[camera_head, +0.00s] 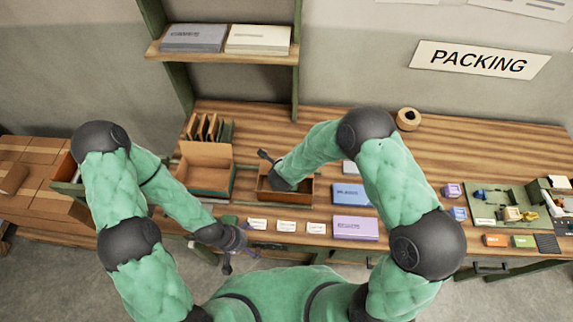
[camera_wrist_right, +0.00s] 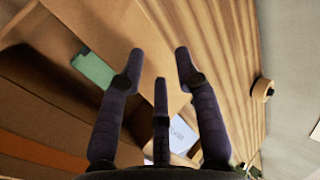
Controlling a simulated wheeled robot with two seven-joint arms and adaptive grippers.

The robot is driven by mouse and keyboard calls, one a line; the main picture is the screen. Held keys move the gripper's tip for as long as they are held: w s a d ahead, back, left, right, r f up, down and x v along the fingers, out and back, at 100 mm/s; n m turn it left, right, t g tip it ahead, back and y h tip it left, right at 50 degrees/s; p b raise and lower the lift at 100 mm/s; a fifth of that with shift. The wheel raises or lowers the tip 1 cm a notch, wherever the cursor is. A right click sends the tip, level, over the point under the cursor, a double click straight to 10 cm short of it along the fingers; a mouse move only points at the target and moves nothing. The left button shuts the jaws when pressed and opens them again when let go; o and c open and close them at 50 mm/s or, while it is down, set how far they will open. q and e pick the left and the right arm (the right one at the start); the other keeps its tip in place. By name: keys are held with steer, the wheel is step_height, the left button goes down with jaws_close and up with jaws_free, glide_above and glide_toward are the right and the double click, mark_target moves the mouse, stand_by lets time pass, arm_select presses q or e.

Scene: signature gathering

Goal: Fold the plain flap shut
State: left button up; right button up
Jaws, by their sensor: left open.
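An open brown box (camera_head: 299,197) stands on the table near the middle, partly hidden by my right arm. I cannot tell which panel is the plain flap. My right gripper (camera_head: 265,155) is at the back of the middle box. In the right wrist view its fingers (camera_wrist_right: 160,62) are spread before a tan cardboard surface (camera_wrist_right: 108,25); contact is unclear. My left gripper (camera_head: 232,262) is open and empty at the table's front edge.
Blue (camera_head: 352,194) and purple (camera_head: 355,228) boxes lie right of the middle box. Small white cards (camera_head: 286,225) line the front edge. A tape roll (camera_head: 408,119) sits at the back. A green board (camera_head: 500,205) with small parts is at the right.

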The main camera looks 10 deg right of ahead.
steer(key=shift+w+d+f, duration=0.1)
steer(key=shift+w+f, duration=0.25)
steer(key=shift+f, duration=0.05)
jaws_close()
jaws_free()
steer(key=v, duration=1.2)
stand_by(0.3)
